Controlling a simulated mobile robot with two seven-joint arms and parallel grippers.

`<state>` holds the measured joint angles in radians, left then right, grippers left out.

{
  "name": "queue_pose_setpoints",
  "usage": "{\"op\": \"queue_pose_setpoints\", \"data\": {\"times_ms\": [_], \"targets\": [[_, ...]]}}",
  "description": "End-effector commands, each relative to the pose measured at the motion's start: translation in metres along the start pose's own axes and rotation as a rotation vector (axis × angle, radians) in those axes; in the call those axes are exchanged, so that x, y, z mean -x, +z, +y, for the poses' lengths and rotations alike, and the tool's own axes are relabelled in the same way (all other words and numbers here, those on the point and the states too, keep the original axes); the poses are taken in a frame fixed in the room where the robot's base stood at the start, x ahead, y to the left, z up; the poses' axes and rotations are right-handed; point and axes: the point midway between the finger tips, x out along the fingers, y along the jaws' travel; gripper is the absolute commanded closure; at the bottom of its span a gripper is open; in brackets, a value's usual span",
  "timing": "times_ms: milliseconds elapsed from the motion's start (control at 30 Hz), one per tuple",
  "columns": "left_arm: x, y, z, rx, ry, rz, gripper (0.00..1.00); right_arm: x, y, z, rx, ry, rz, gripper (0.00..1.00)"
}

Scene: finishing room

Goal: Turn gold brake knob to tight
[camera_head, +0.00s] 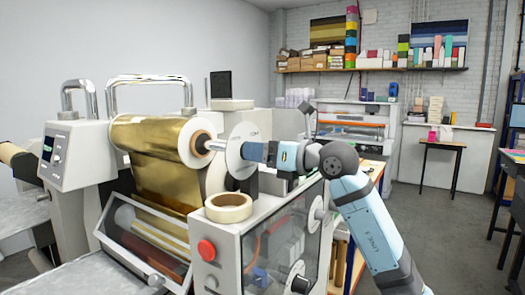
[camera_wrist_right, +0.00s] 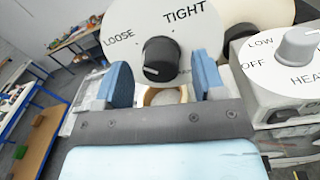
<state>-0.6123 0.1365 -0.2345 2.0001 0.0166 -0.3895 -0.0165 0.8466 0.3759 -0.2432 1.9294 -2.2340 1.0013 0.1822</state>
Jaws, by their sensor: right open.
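The brake dial is a white disc (camera_head: 238,146) beside the gold foil roll (camera_head: 160,140) in the head view. In the right wrist view the dial (camera_wrist_right: 130,28) reads LOOSE at left and TIGHT at upper right. Its black knob (camera_wrist_right: 160,56) has a white mark at its lower left. My right gripper (camera_head: 254,151) is close in front of the dial, hiding the knob in the head view. In the wrist view its blue fingers (camera_wrist_right: 162,68) are open, one on each side of the knob, with gaps showing. My left gripper is not in view.
A heater dial box (camera_wrist_right: 285,70) with a grey knob is close at right in the wrist view. A tape roll (camera_head: 228,207) and a red button (camera_head: 206,250) are on the machine below my gripper. Open floor lies at right, before a small table (camera_head: 442,146).

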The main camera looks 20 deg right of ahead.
Motion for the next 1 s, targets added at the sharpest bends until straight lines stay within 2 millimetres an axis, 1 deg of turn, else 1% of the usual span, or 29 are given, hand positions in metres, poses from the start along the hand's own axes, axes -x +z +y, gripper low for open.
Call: {"op": "queue_pose_setpoints", "data": {"times_ms": [133,167,200,367,567,733,867,1000], "targets": [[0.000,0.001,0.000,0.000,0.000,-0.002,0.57,0.000,0.000,0.000,0.000,0.000,0.000,0.36],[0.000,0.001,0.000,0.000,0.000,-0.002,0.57,0.000,0.000,0.000,0.000,0.000,0.000,0.39],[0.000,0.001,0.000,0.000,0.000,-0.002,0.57,0.000,0.000,0.000,0.000,0.000,0.000,0.48],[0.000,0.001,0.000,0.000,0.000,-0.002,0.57,0.000,0.000,0.000,-0.001,0.000,0.000,0.85],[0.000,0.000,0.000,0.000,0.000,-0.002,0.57,0.000,0.000,0.000,-0.007,0.001,0.000,0.86],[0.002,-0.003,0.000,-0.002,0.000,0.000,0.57,0.000,0.000,0.000,-0.048,0.001,-0.001,0.86],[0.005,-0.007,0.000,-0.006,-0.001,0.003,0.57,0.000,0.001,0.000,-0.115,0.002,-0.004,0.86],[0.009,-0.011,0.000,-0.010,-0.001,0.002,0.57,0.000,0.002,0.000,-0.221,0.003,-0.007,0.86]]}}
